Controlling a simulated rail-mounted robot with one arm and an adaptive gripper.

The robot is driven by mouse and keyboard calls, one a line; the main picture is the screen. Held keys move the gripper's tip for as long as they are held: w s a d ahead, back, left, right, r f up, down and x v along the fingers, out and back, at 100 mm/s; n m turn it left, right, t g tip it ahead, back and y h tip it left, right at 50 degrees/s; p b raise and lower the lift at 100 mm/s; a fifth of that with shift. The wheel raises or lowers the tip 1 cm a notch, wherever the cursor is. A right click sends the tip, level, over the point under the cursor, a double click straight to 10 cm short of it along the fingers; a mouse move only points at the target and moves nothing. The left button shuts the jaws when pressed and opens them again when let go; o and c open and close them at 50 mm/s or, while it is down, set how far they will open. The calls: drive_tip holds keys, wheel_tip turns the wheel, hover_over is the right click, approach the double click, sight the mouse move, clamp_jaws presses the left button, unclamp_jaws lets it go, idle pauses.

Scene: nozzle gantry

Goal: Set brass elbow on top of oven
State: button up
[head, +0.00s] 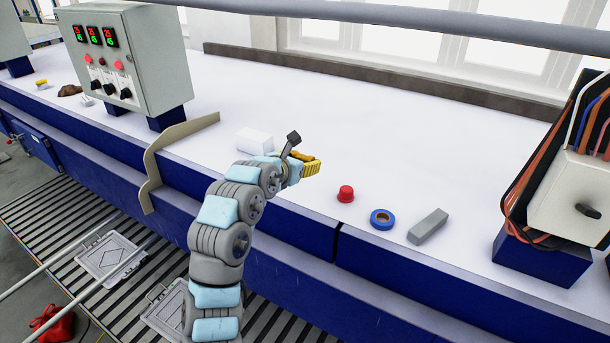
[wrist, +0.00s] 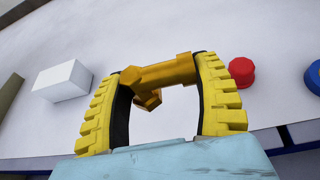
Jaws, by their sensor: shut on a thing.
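The brass elbow (wrist: 168,73) is held between the two yellow ribbed fingers of my gripper (wrist: 164,82) in the wrist view. One arm of the elbow spans the gap and the other bends down toward the palm. In the head view my gripper (head: 309,168) is above the white bench top, near its front edge, and a bit of the elbow (head: 303,156) shows beside the yellow fingers. I see nothing I can clearly name as the oven.
A grey control cabinet (head: 125,60) with red and green displays stands at left on blue feet. A white block (head: 254,139), red cap (head: 346,193), blue tape roll (head: 382,219) and grey bar (head: 428,226) lie on the bench. A cable box (head: 570,195) stands right.

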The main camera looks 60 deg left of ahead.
drive_tip(key=p, duration=0.2)
hover_over(305, 184)
drive_tip(key=d, duration=0.1)
drive_tip(key=f, duration=0.2)
drive_tip(key=s+f, duration=0.1)
drive_tip(key=f, duration=0.1)
drive_tip(key=shift+f, duration=0.4)
drive_tip(key=shift+w+a+f, duration=0.25)
drive_tip(key=shift+f, duration=0.2)
drive_tip(key=shift+w+a+f, duration=0.2)
drive_tip(key=shift+a+f, duration=0.05)
drive_tip(key=shift+f, duration=1.75)
drive_tip(key=shift+f+p, duration=0.15)
drive_tip(key=shift+p, duration=0.15)
drive_tip(key=o, duration=1.2)
drive_tip(key=shift+s+r, duration=0.1)
drive_tip(key=shift+r, duration=0.1)
drive_tip(key=shift+b+v, duration=1)
drive_tip(key=shift+v, duration=4.85)
